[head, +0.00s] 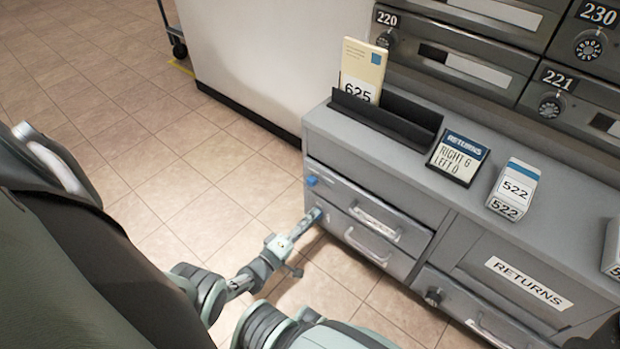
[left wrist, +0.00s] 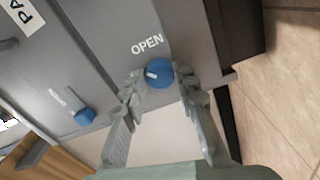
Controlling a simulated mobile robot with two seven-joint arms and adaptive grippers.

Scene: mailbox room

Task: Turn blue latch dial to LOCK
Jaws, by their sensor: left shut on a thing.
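A blue latch dial (left wrist: 159,73) sits on the grey drawer front, with a white mark on its left part in the left wrist view. The printed word OPEN (left wrist: 147,44) is above and left of it. My left gripper (left wrist: 165,88) is shut on this dial, one finger on each side. In the head view my left gripper (head: 314,216) is at the left end of the lower drawer front and mostly covers the dial. A second blue dial (head: 312,181) is on the drawer above; a blue dial also shows at lower left in the wrist view (left wrist: 84,117). No LOCK word is readable. My right gripper is not in view.
The grey cabinet (head: 470,215) carries a black tray (head: 385,118) with a card, a RETURNS sign (head: 459,158) and a 522 box (head: 513,189). Drawer handles (head: 366,247) stick out right of the gripper. Tiled floor (head: 180,165) is free to the left.

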